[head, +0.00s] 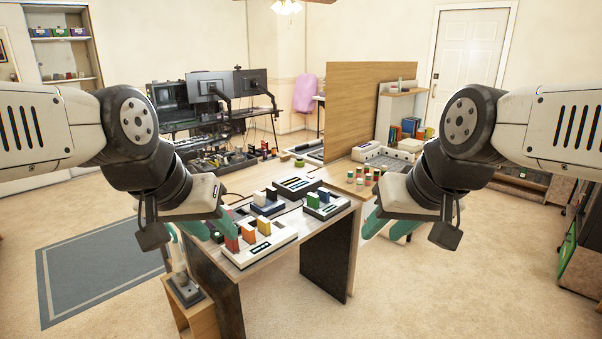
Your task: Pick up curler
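I cannot pick out a curler for certain. A pale upright object on a dark foot (186,289) stands on a small wooden cabinet, below my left gripper and partly hidden by it. My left gripper (207,229) has green fingers that look spread, over the left edge of the wooden table (222,287). My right gripper (388,228) also has spread green fingers, just right of the table and above the floor. Neither gripper visibly holds anything.
A white tray with coloured blocks (258,247) is near the table's front, with dark block sets (296,186) behind. Small red and green pieces (360,177) lie by a wooden partition (369,105). Monitors (208,86) stand behind. Floor is clear at front right.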

